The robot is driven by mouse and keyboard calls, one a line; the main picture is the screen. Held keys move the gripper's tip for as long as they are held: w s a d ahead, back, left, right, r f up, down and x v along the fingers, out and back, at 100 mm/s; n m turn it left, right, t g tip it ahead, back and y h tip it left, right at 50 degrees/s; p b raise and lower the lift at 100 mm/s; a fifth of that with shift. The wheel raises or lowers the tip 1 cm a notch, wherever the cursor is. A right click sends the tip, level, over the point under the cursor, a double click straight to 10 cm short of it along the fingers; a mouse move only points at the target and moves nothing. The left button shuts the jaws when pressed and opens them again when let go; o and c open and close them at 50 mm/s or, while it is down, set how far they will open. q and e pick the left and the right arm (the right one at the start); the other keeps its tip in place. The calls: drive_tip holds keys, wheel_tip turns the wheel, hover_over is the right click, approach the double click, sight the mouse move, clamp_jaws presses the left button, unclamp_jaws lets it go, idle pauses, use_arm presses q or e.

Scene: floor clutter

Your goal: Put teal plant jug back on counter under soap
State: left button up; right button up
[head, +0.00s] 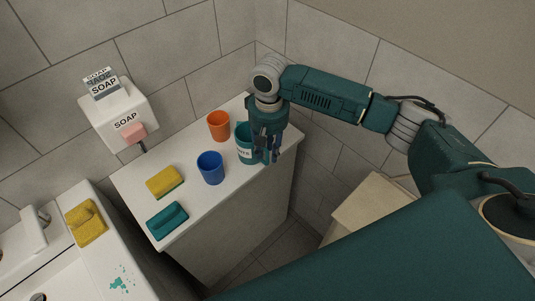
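The teal plant jug (244,146) stands upright on the white counter (203,188), near its right end, with part of a dark-lettered label showing. My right gripper (267,156) points down at the jug's right side and hides part of it. I cannot tell whether its fingers touch or hold the jug. The white soap dispenser (113,108), marked SOAP, is on the wall above the counter's left part, with a pink part (133,133) at its front. A SOAP sign (101,88) sits on top of it. My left gripper is not in view.
An orange cup (218,126) and a blue cup (210,168) stand left of the jug. A yellow sponge (164,182) and a teal object (167,221) lie further left. A sink unit (105,247) with a yellow cloth (86,222) is at lower left. The counter's back-left part is bare.

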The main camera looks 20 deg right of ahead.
wheel_tip(320, 180, up, 10)
drive_tip(key=b, duration=0.1)
idle(0.5)
drive_tip(key=s+a+f+n+t+y, duration=0.25)
drive_tip(key=s+a+f+n, duration=0.25)
drive_tip(key=s+a+f, duration=0.9)
drive_tip(key=s+d+f+m+t+h, duration=0.1)
drive_tip(key=s+d+f+m+h, duration=0.2)
drive_tip(key=s+d, duration=0.9)
wheel_tip(320, 180, down, 29)
drive_tip(key=s+d+n+g, duration=0.1)
drive_tip(key=s+n, duration=0.1)
drive_tip(key=s, duration=0.1)
drive_tip(key=s+d+f+g, duration=0.1)
drive_tip(key=s+d+f, duration=0.2)
drive_tip(key=s+f, duration=1)
drive_tip(key=s, duration=0.2)
drive_tip(key=shift+s+f, duration=0.3)
drive_tip(key=shift+s, duration=0.05)
